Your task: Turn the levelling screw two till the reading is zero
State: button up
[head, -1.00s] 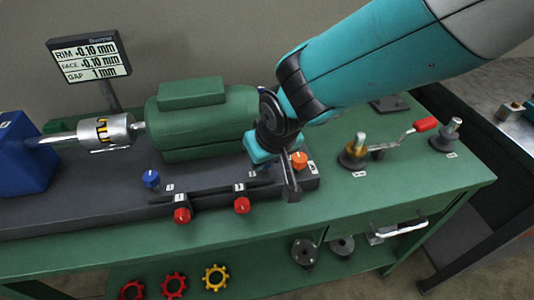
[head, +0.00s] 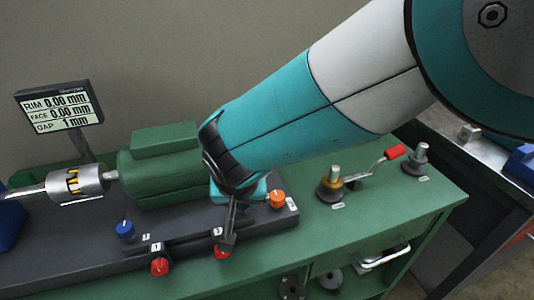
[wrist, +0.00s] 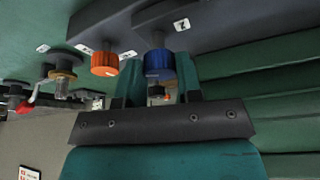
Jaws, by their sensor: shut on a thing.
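The readout screen (head: 59,109) in the head view shows RIM 0.00 mm, FACE 0.00 mm and GAP 1 mm. My gripper (wrist: 157,82) is shut on a blue levelling screw (wrist: 160,63), whose round knob sits between the two fingers in the wrist view. A white label beside this knob appears to read 2. In the head view my gripper and arm hide this screw. An orange knob (wrist: 105,63) stands close beside it and also shows in the head view (head: 277,199). The green motor (head: 165,165) rests on the dark base behind my gripper.
Another blue knob (head: 125,230) and two red knobs (head: 160,266) (head: 221,252) stand along the base front. A red-handled crank (head: 394,152) and metal posts stand on the green bench at right. A silver coupling (head: 86,181) joins the shaft at left.

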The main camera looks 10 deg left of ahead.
dwell(0.3)
jog(key=o, duration=0.9)
jog(key=shift+o, duration=0.2)
jog(key=v, duration=1.7)
jog(key=shift+s+r+b, duration=0.2)
jog(key=shift+b, duration=0.2)
jog(key=shift+d, duration=0.1)
